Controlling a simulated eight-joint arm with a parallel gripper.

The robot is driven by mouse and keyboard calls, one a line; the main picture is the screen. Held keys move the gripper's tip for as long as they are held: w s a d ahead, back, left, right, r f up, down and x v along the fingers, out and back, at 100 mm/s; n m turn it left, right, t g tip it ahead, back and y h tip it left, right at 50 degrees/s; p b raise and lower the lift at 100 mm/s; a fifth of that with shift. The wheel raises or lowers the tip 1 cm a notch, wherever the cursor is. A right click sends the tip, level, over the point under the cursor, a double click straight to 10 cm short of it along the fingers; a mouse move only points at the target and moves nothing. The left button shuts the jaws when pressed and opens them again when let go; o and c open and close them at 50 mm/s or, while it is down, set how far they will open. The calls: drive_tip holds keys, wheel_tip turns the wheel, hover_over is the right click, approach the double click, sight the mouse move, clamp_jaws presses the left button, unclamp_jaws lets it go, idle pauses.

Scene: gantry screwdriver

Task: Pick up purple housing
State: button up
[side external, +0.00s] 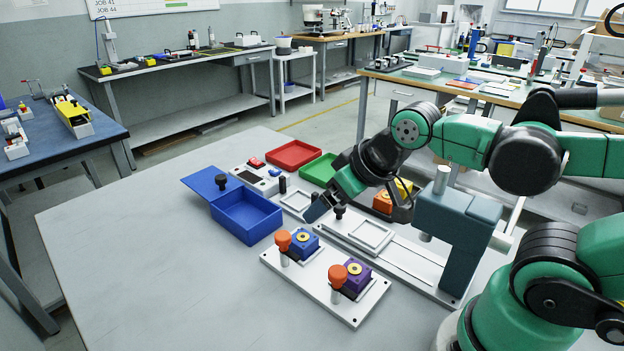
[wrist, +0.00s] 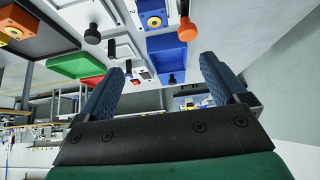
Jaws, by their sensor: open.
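The purple housing (side external: 356,279) sits on a white fixture plate (side external: 352,312), beside an upright orange-topped clamp knob (side external: 338,275). I cannot pick it out in the wrist view. A blue housing (side external: 304,241) sits on the same plate to its left, beside another orange knob (side external: 283,239). A blue block with a gold centre at the top of the wrist view (wrist: 150,10) looks like this housing. My gripper (side external: 320,210) is above the table, behind and left of the purple housing and apart from it. In the wrist view its blue fingers (wrist: 162,70) are apart with nothing between them.
A teal-grey gantry post (side external: 448,240) stands right of the plate, with a white rail bed (side external: 400,255). An open blue box (side external: 245,217), red tray (side external: 293,154), green tray (side external: 320,168) and an orange housing (side external: 383,202) stand behind. The table's left front is clear.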

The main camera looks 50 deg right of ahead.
drive_tip(key=m+g, duration=0.6)
drive_tip(key=m, duration=0.9)
hover_over(355, 268)
drive_tip(key=w, duration=0.1)
wheel_tip(355, 268, down, 5)
drive_tip(key=shift+a+r, duration=0.1)
drive_tip(key=m, duration=0.1)
drive_tip(key=s+f+m+g, duration=0.1)
drive_tip(key=shift+m, duration=0.4)
drive_tip(key=shift+f, duration=2.7)
clamp_jaws()
